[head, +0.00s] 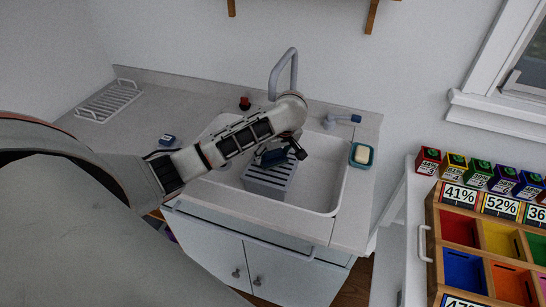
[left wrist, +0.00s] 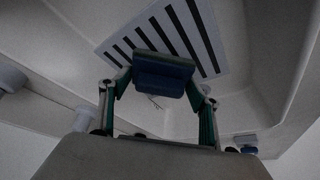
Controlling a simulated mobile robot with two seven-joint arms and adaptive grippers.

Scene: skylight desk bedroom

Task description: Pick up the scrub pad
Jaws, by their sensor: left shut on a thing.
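The scrub pad, a dark blue block (head: 272,157), is over the slatted grey rack in the sink in the head view. In the left wrist view the scrub pad (left wrist: 163,74) sits between the two fingertips, with the striped rack behind it. My left gripper (left wrist: 157,82) is shut on it; in the head view the gripper is partly hidden by its own wrist. I cannot tell whether the pad still touches the rack. My right gripper is not in view.
The white sink (head: 325,175) has a tall grey faucet (head: 292,65) behind it. A teal dish with soap (head: 361,155) is at its right and a small blue item (head: 167,140) at its left. A white wire rack (head: 108,101) lies on the counter, which has free room nearby.

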